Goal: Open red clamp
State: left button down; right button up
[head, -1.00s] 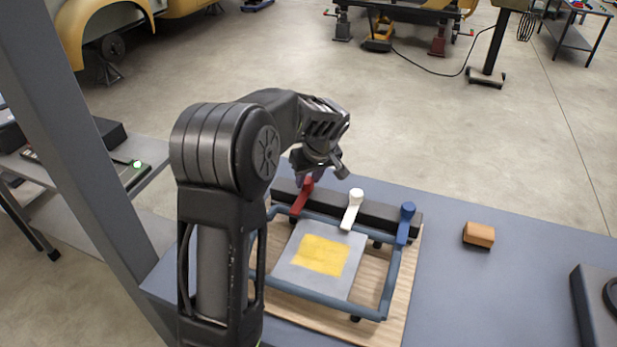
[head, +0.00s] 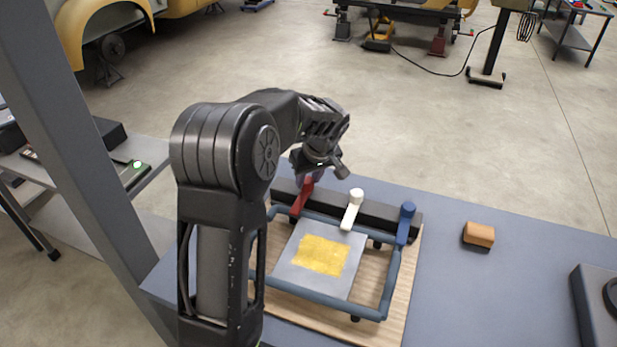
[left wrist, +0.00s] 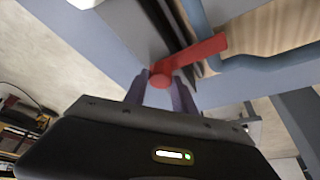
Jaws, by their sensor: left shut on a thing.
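The red clamp (head: 300,198) is a lever at the left end of a black bar (head: 376,213) at the back of a blue tube frame (head: 392,282). A white clamp (head: 352,209) and a blue clamp (head: 405,223) stand to its right on the same bar. My left gripper (head: 308,178) is over the red clamp's upper end. In the left wrist view, the left gripper's fingers (left wrist: 160,88) are shut on the round end of the red clamp (left wrist: 192,59). My right gripper is in neither view.
A grey plate with a yellow patch (head: 320,255) lies inside the frame, on a wooden board (head: 399,300). An orange-brown block (head: 479,235) and a dark device (head: 597,310) stand to the right on the blue-grey table (head: 450,290). A grey post (head: 75,150) rises at left.

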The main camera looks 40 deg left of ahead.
pick_arm(q)
jog(key=shift+m, duration=0.3)
jog(key=m+t+b, duration=0.1)
jog(key=m+b, duration=0.1)
jog(key=shift+s+a+f+m+h, duration=0.1)
jog(key=shift+m+h, duration=0.3)
jog(key=m+h+b, duration=0.1)
jog(key=m, duration=0.2)
jog(key=m+t+h+b, duration=0.1)
jog(key=m, duration=0.2)
jog(key=shift+s+a, duration=0.1)
jog(key=shift+a, duration=0.1)
jog(key=m+h+b, duration=0.1)
jog(key=m, duration=0.1)
jog(key=m+h+b, duration=0.1)
jog(key=m, duration=0.1)
jog(key=shift+a+m+t, duration=0.1)
jog(key=shift+m+t, duration=0.2)
jog(key=shift+m, duration=0.1)
jog(key=shift+m+h+b, duration=0.45)
jog(key=shift+m+h, duration=0.15)
jog(key=shift+m, duration=1.3)
jog(key=shift+g, duration=0.4)
jog(key=c, duration=1)
grip_release()
jog(key=shift+c, duration=0.2)
jog(key=v, duration=0.8)
